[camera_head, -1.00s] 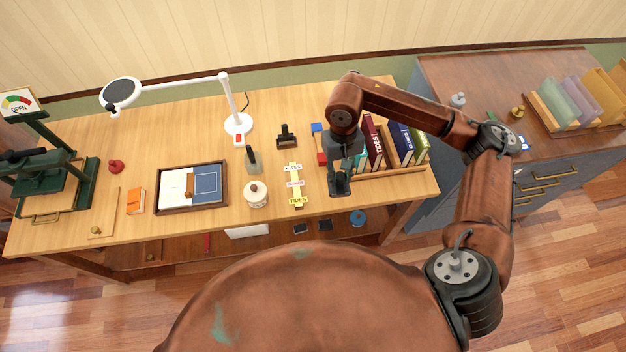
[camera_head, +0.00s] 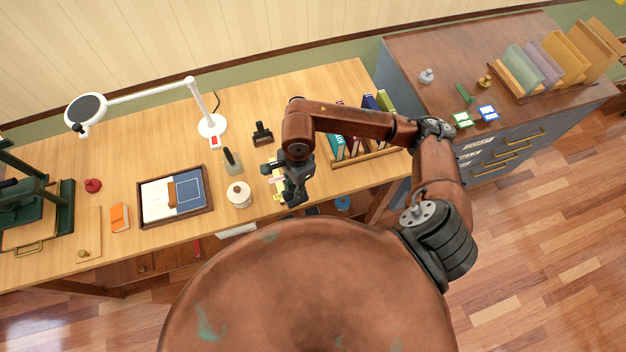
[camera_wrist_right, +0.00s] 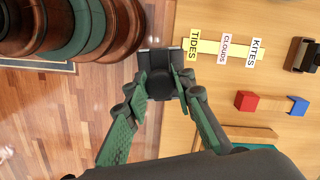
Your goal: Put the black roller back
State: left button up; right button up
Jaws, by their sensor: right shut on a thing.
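My right gripper (camera_head: 295,194) is above the front edge of the wooden desk, beside the strip of word labels (camera_head: 277,177). In the right wrist view, its green fingers (camera_wrist_right: 159,84) are closed on a black roller (camera_wrist_right: 160,92) with a greyish frame. The roller is over the desk edge, with the floor showing to one side. A dark stand-like piece (camera_head: 262,134) is on the desk behind the labels; it also shows at the right of the wrist view (camera_wrist_right: 304,55). My left gripper is out of view.
A book rack (camera_head: 370,157) is right of my gripper. Red (camera_wrist_right: 246,101) and blue (camera_wrist_right: 298,106) blocks are near the labels. A white pot (camera_head: 239,195), a grey-handled tool (camera_head: 232,160), a framed tray (camera_head: 176,195) and a lamp (camera_head: 212,125) are to the left.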

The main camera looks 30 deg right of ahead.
jog(key=shift+s+a+f+m, duration=0.1)
jog(key=shift+s+a+m, duration=0.15)
jog(key=shift+m, duration=0.55)
jog(key=shift+w+d+f, duration=0.2)
jog(key=shift+w+d, duration=0.05)
jog(key=shift+d, duration=0.05)
jog(key=w+d+f+p, duration=0.1)
jog(key=w+d+f, duration=0.1)
jog(key=d+f, duration=0.1)
jog(key=w+d+f+p, duration=0.1)
jog(key=w+d+f, duration=0.2)
jog(key=d+f, duration=0.1)
jog(key=w+d+f+p, duration=0.1)
jog(key=w+d+f, duration=0.1)
jog(key=d+f, duration=0.2)
jog(key=shift+w+f+p, duration=0.25)
jog(key=shift+f+p, duration=0.15)
jog(key=shift+f, duration=0.45)
jog(key=shift+f, duration=0.15)
jog(key=o, duration=1)
